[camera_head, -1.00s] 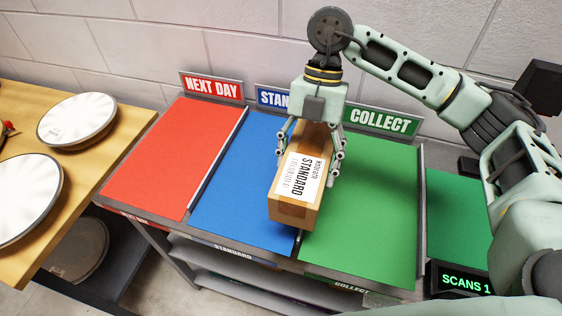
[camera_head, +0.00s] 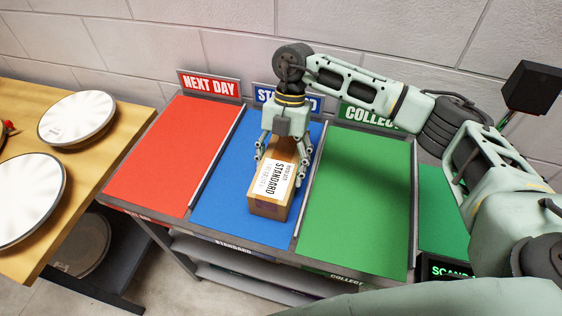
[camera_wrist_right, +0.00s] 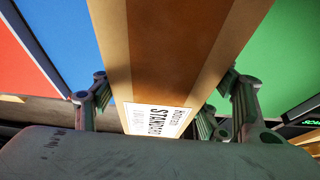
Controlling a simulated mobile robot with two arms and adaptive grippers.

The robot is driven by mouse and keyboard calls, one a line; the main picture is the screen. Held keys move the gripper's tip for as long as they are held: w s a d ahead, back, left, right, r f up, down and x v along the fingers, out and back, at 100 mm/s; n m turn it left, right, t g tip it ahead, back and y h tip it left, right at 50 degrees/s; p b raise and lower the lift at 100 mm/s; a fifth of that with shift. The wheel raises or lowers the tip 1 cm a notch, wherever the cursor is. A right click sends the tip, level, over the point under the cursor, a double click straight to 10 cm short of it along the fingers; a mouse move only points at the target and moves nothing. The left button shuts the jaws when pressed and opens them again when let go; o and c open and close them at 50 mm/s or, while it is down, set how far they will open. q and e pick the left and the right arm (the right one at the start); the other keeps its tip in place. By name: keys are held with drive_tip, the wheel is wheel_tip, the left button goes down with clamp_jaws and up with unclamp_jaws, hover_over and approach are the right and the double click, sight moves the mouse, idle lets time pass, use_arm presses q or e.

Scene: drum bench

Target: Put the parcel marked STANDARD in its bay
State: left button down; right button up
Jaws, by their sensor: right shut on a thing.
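The parcel marked STANDARD (camera_head: 271,183) is a brown box with a white label on top. My right gripper (camera_head: 284,153) is shut on it, one finger on each side. The parcel is over the blue STANDARD bay (camera_head: 223,205), near its front right part; I cannot tell whether it touches the bay floor. In the right wrist view the parcel (camera_wrist_right: 165,50) lies between the two fingers (camera_wrist_right: 165,110). The blue STANDARD sign (camera_head: 265,94) behind is partly hidden by my gripper. My left gripper is not in view.
The red NEXT DAY bay (camera_head: 172,155) is on the left and the green COLLECT bay (camera_head: 355,205) on the right, with low dividers between bays. A wooden table (camera_head: 115,150) with round white drums (camera_head: 77,118) stands at the left. A wall is behind.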

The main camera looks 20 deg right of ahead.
drive_tip(key=o, duration=1.8)
drive_tip(key=shift+o, duration=0.2)
drive_tip(key=shift+r, duration=0.1)
drive_tip(key=b+v, duration=0.3)
drive_tip(key=v, duration=0.7)
drive_tip(key=shift+w+r, duration=0.1)
drive_tip(key=shift+r, duration=0.25)
drive_tip(key=shift+w+d+r, duration=0.15)
drive_tip(key=shift+r, duration=0.45)
